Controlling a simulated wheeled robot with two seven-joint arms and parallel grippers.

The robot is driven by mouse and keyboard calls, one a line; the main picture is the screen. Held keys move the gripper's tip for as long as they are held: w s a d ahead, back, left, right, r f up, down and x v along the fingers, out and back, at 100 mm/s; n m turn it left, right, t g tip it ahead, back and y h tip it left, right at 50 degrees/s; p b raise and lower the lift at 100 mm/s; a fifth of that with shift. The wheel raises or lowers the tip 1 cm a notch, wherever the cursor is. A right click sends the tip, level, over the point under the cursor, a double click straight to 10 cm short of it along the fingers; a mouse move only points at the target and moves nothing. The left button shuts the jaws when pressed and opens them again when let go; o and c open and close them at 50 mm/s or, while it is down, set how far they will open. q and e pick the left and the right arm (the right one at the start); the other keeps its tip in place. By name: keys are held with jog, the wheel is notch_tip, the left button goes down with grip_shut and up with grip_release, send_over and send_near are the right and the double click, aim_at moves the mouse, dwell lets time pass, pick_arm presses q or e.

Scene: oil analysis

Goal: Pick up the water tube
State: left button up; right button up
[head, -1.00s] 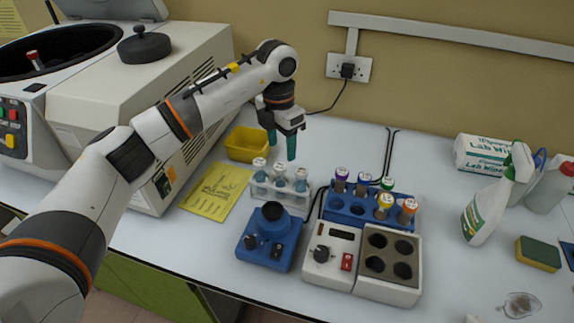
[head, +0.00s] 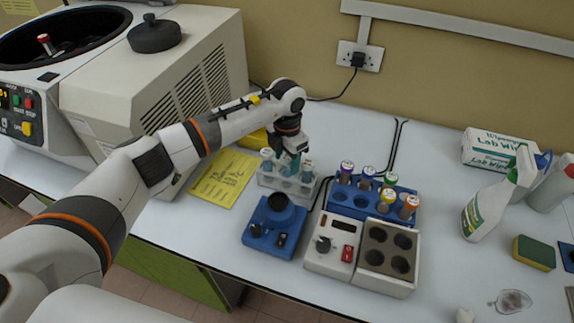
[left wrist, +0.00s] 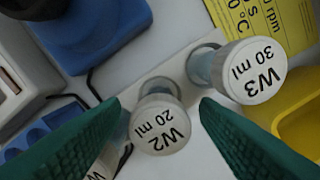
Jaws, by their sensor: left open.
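A white rack (head: 268,182) holds three clear water tubes with white caps. In the left wrist view the cap marked W2, 20 ml (left wrist: 160,128) sits between my two green fingers. The cap marked W3, 30 ml (left wrist: 250,70) is beside it at upper right. A third cap is mostly hidden behind the left finger, with only part of its W showing. My left gripper (head: 290,163) is open and points down over the middle of the rack. It also shows in the left wrist view (left wrist: 160,104). Contact with W2 cannot be told. My right gripper is not in view.
A blue rack (head: 345,212) with several colour-capped tubes stands to the right. A blue mixer (head: 268,238) and a white heater block (head: 362,252) are in front. A yellow card (head: 223,180), yellow bin (head: 252,138) and centrifuge (head: 90,90) are left. Free table lies behind the blue rack.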

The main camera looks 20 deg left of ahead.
pick_arm(q)
jog(key=shift+f, duration=0.8)
jog(key=c, duration=1.1)
jog(key=shift+o, duration=0.2)
jog(key=shift+r, duration=0.1)
